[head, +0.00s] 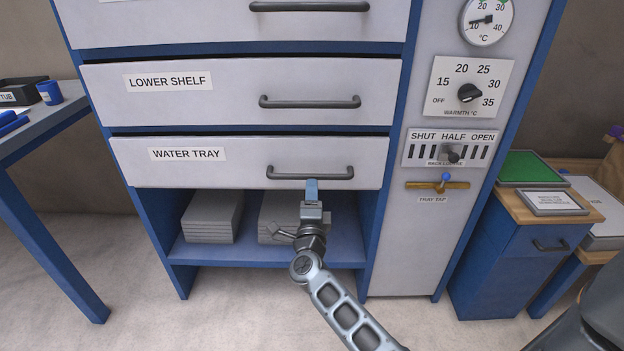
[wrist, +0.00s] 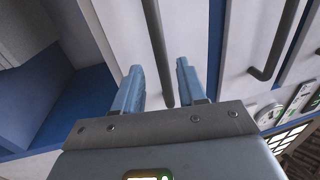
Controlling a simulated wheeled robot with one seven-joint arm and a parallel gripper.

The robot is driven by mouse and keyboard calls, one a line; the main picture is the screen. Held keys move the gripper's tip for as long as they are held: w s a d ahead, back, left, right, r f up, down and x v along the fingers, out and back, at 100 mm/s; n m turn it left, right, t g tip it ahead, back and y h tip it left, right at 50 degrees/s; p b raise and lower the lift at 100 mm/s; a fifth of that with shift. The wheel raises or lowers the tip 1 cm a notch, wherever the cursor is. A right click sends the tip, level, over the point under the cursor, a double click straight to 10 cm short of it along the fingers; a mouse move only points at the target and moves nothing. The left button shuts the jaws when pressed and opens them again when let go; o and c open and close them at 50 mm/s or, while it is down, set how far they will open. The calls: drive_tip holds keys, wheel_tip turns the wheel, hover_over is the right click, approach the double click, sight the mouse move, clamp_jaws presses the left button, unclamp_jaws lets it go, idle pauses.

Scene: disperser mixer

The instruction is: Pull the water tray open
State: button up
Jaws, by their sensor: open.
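The water tray (head: 230,169) is a white drawer front with a "WATER TRAY" label, the lowest drawer in the blue and white cabinet. It looks flush or nearly flush with the cabinet front. Its dark bar handle (head: 310,174) runs along the right half. My gripper (head: 312,184) is at the handle's middle, just below it in the head view. In the wrist view the handle (wrist: 157,45) runs towards the space between the two blue fingers of my gripper (wrist: 158,80). The fingers are apart, and I cannot tell whether either touches the handle.
The lower shelf drawer (head: 330,83) with its own handle is above. Below is an open bay with stacked grey slabs (head: 211,216). At right are a tray tap (head: 437,185), a slider and a dial. The floor in front is clear at left.

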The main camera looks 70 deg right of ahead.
sight(312, 177)
drive_tip(key=shift+x, duration=3.15)
drive_tip(key=shift+c, duration=0.5)
clamp_jaws()
